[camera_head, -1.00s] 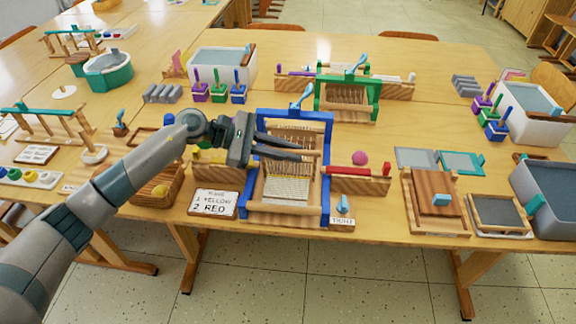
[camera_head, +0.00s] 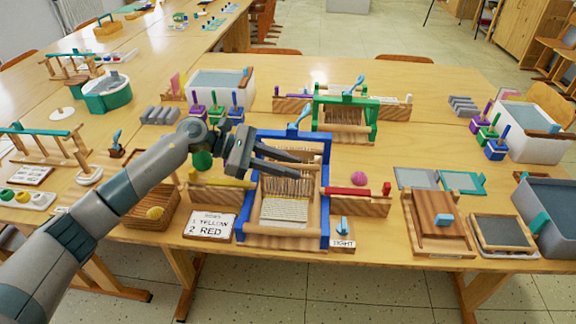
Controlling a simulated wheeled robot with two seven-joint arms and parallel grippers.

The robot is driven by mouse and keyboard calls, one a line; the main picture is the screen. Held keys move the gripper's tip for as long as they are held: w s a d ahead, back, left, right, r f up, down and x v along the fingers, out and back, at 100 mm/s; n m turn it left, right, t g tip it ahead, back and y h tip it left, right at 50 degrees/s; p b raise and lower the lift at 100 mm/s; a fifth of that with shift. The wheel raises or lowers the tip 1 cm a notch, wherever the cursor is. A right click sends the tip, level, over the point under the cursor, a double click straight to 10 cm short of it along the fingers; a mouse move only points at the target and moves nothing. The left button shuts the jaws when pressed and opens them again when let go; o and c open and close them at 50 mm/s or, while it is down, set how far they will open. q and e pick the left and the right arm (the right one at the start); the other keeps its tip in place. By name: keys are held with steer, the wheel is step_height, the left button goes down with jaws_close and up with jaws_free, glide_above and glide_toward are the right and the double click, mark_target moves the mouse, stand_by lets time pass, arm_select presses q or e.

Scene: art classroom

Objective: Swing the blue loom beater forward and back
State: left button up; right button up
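The blue loom (camera_head: 325,190) stands on the table, with a blue frame, pale vertical threads and a cream woven patch (camera_head: 285,211) at its front. My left gripper (camera_head: 309,168) reaches in from the left over the loom's upper part, its fingers apart and nothing visible between them. The gripper and fingers cover part of the upper threads and of the beater area, so the beater's bar cannot be made out clearly. Whether the fingers touch the loom cannot be told. A light-blue lever (camera_head: 300,117) stands on the loom's top bar. My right gripper is not in view.
A yellow shuttle (camera_head: 222,183) and a red shuttle (camera_head: 348,191) lie on wooden supports beside the loom. A card (camera_head: 210,225) reads yellow, red. A green loom (camera_head: 372,118) stands behind.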

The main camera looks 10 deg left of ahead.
arm_select(q)
steer(key=shift+o, duration=0.3)
steer(key=shift+a, duration=0.15)
